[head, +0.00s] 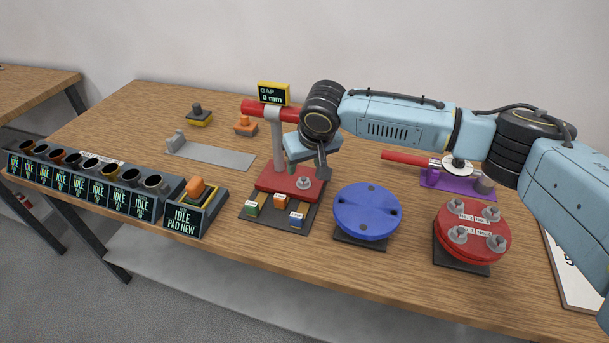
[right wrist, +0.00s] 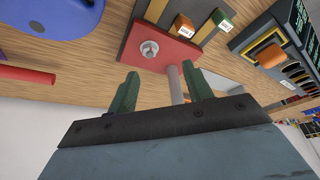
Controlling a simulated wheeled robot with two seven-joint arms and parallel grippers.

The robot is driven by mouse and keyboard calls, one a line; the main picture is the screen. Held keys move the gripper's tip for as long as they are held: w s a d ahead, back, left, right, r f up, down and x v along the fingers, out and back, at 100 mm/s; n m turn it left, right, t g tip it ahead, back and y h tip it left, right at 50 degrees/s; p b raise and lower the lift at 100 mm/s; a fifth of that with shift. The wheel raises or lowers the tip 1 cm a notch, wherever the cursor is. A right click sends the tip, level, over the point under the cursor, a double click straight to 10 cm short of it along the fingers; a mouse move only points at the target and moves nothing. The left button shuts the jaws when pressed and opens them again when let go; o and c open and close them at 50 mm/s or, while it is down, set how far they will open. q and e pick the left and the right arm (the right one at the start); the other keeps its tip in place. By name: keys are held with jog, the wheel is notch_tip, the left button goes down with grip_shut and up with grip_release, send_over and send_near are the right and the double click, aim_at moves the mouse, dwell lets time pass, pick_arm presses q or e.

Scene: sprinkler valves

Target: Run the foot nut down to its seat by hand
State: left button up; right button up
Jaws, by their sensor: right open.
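The foot nut (head: 303,183) is a small grey metal nut on the red foot (head: 275,182) of a stand with a grey post (head: 278,145). The nut (right wrist: 149,48) also shows in the right wrist view, ahead of my fingers on the red foot (right wrist: 165,57). Whether it touches its seat is too small to tell. My right gripper (head: 322,172) is open and empty, above and slightly right of the nut, apart from it. In the right wrist view the post (right wrist: 175,85) appears between the green fingers. My left gripper is not in view.
A yellow display (head: 273,94) on the stand reads GAP 0 mm. Coloured blocks (head: 296,219) lie in front of the foot. A row of cups (head: 90,167) stands left.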

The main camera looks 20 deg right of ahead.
aim_at(304, 178)
jog(key=shift+m, duration=0.3)
jog(key=w+f, duration=0.2)
jog(key=f, duration=0.1)
jog(key=w+d+f+b, duration=0.1)
jog(key=w+f, duration=0.1)
jog(key=f, duration=0.2)
jog(key=w+f, duration=0.2)
jog(key=f, duration=0.1)
jog(key=shift+w+d+f+b, duration=0.25)
jog(key=shift+d+f+b, duration=0.1)
jog(key=shift+b, duration=0.05)
